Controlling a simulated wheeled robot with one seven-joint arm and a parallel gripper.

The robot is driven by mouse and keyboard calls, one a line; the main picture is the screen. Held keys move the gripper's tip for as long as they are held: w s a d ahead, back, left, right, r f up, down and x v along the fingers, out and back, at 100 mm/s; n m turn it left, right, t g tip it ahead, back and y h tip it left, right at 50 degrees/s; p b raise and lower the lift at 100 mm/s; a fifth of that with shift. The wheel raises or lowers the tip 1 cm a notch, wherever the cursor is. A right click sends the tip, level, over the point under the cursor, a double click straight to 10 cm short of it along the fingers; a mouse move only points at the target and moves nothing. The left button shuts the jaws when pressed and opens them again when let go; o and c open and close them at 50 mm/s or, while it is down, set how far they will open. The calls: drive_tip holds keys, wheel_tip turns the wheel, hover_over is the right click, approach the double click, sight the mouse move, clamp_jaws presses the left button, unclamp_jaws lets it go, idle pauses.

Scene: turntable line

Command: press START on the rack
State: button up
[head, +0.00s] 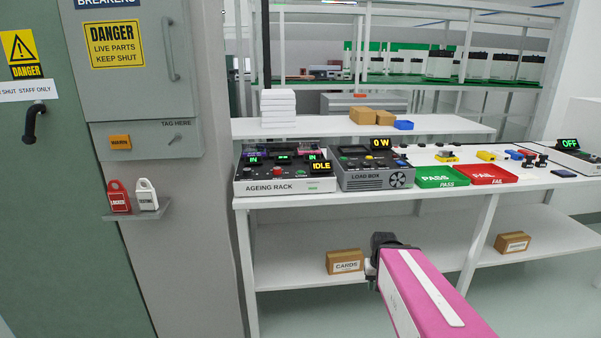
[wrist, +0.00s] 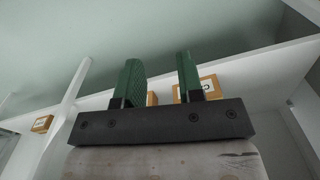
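The ageing rack (head: 285,187) is a grey and dark box at the left end of the white bench. Its displays read IN, and one at its right reads IDLE (head: 321,167). A red button (head: 278,171) shows on its sloped front, with a small green spot (head: 300,173) to its right; the labels beside them are too small to read. My gripper (head: 384,246) is below the bench top, in front of the lower shelf, well right of and below the rack. In the wrist view my gripper (wrist: 159,60) has its two green fingers apart with nothing between them.
The load box (head: 375,179) stands right beside the rack, its display at 0 W. Further right are a green PASS tray (head: 440,176) and a red FAIL tray (head: 489,174). A CARDS box (head: 345,261) sits on the lower shelf. A breaker cabinet (head: 145,80) stands at left.

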clamp_jaws()
idle(1.4)
